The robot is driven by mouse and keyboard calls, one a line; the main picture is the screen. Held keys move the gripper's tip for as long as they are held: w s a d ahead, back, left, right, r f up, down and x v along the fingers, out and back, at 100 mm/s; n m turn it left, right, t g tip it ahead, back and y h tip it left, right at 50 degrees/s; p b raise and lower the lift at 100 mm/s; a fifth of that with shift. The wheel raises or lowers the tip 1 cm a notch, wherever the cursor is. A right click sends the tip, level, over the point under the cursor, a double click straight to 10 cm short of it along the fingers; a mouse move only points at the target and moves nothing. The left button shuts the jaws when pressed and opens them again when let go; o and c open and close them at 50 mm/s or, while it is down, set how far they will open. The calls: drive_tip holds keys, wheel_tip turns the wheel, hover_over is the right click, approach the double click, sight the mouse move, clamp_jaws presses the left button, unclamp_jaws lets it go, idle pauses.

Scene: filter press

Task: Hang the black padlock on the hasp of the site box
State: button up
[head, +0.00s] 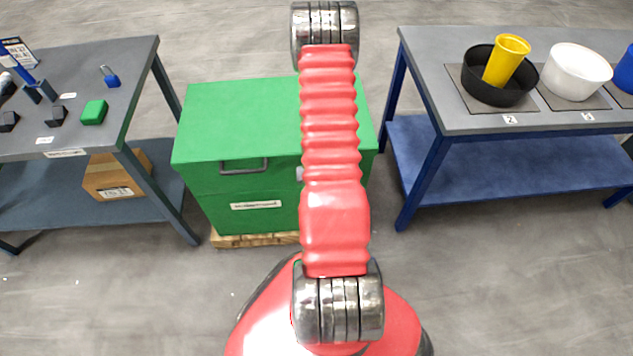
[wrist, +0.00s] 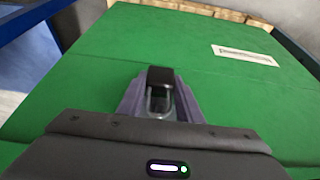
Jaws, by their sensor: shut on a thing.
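The green site box (head: 240,110) stands on the floor between two tables, its lid closed. A small light grey fitting (head: 299,174) shows on its front at the edge of my arm; I cannot tell if it is the hasp. In the wrist view my gripper (wrist: 160,95) is shut on the black padlock (wrist: 160,76), with the green box surface (wrist: 90,75) behind it. The padlock's grey shackle (wrist: 160,101) lies between the fingers, nearer the palm. The gripper and padlock are hidden in the head view. No hasp can be made out in the wrist view.
The box has a front handle (head: 243,166) and sits on a wooden pallet (head: 255,240). A left table (head: 135,60) holds a blue padlock (head: 111,79) and a green block (head: 94,112). The right table (head: 430,70) bears a black bowl (head: 485,90) with a yellow cup (head: 506,60).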

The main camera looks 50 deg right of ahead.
idle(0.4)
drive_tip(key=o, duration=1.3)
drive_tip(key=shift+c, duration=0.2)
drive_tip(key=v, duration=1.3)
drive_tip(key=shift+a+r, duration=0.2)
drive_tip(key=shift+r, duration=0.1)
drive_tip(key=shift+s, duration=0.15)
